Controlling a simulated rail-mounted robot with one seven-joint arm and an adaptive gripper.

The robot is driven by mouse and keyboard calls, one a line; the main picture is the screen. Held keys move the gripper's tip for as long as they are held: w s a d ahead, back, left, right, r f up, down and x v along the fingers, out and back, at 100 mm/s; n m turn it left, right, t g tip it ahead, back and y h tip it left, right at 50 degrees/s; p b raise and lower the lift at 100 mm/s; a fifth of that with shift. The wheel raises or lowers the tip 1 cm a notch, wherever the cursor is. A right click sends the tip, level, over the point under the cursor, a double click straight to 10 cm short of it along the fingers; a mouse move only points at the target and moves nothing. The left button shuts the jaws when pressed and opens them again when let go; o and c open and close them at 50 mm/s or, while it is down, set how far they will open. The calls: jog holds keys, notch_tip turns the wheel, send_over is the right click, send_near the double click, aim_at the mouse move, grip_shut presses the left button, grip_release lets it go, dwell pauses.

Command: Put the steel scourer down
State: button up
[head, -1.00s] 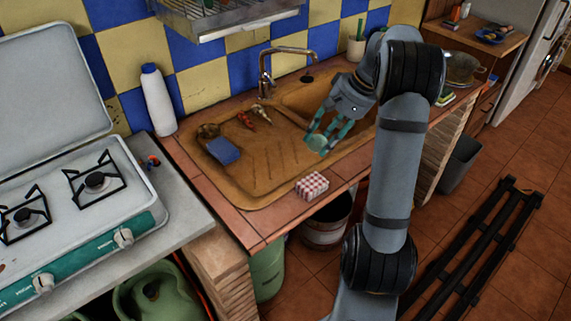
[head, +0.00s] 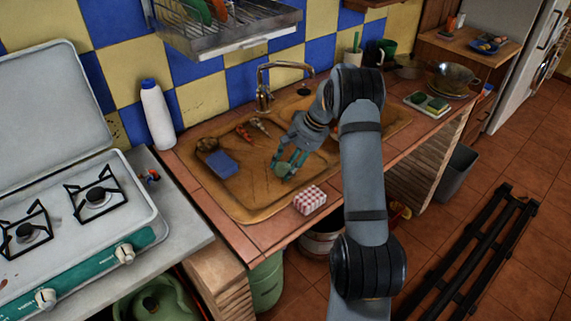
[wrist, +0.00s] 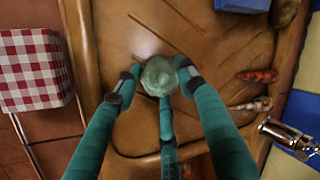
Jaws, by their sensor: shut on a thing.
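The steel scourer is a round, pale grey-green lump (wrist: 160,76) between the teal fingers of my gripper (wrist: 161,80) in the wrist view. In the head view the scourer (head: 283,170) is small and partly hidden by the fingers of my gripper (head: 289,165). My gripper is shut on it and points down over the ribbed drainboard of the brown sink (head: 250,193). I cannot tell whether the scourer touches the board.
A blue sponge (head: 222,164) and a dark round thing (head: 207,144) lie on the board's left. A red checked box (head: 310,199) stands at the front edge. A white bottle (head: 157,118) stands behind left. Bare board surrounds my gripper.

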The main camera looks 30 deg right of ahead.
jog(key=shift+f+b, duration=0.3)
jog(key=shift+b, duration=0.1)
jog(key=shift+s+f, duration=0.1)
jog(key=shift+s+f, duration=0.1)
jog(key=shift+s+f+b, duration=0.1)
jog(key=shift+s+b, duration=0.05)
jog(key=shift+b, duration=0.2)
jog(key=o, duration=1)
jog(key=shift+a+f, duration=0.1)
jog(key=shift+o, duration=1)
jog(key=shift+f, duration=0.1)
